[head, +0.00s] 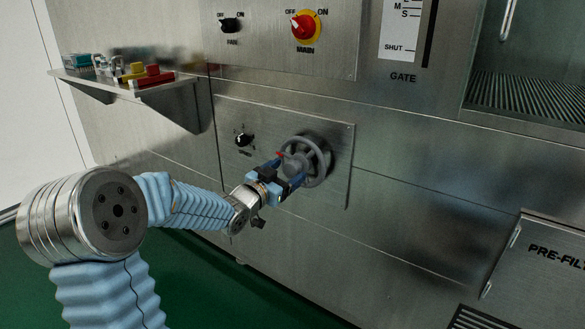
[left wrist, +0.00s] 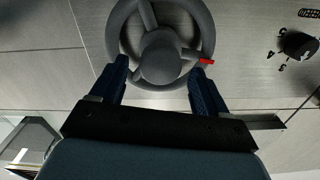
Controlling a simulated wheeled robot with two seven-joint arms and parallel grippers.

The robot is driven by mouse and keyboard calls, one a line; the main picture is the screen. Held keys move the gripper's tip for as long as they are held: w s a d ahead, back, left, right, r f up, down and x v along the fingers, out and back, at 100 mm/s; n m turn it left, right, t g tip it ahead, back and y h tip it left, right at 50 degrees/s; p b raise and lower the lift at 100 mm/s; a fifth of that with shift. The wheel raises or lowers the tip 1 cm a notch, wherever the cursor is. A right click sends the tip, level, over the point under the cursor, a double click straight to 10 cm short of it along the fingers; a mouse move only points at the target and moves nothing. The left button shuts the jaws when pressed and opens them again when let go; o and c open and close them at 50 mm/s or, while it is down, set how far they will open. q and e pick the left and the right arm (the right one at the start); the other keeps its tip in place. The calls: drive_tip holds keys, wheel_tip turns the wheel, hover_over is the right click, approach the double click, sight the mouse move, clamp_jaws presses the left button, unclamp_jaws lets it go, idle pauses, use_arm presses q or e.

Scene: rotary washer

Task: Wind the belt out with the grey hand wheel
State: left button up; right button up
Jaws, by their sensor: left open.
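The grey hand wheel (head: 318,161) sits on a metal panel of the washer front in the head view. It has spokes, a round hub and a small red mark on its rim side. It also fills the top middle of the left wrist view (left wrist: 208,35), with the red mark (left wrist: 207,61) at its right. My left gripper (head: 281,172) is at the wheel, its blue fingers open on either side of the hub. In the left wrist view the fingertips (left wrist: 160,72) reach the lower rim; I cannot tell whether they touch it. My right gripper is not in view.
A small black knob (head: 244,139) sits left of the wheel and shows in the left wrist view (left wrist: 298,44). A shelf (head: 75,74) with coloured blocks juts out at the upper left. Above are the fan switch (head: 231,24) and the red main switch (head: 304,25).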

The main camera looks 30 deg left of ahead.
sight(290, 170)
use_arm(q)
drive_tip(key=shift+w+d, duration=0.15)
drive_tip(key=shift+w, duration=1.35)
clamp_jaws()
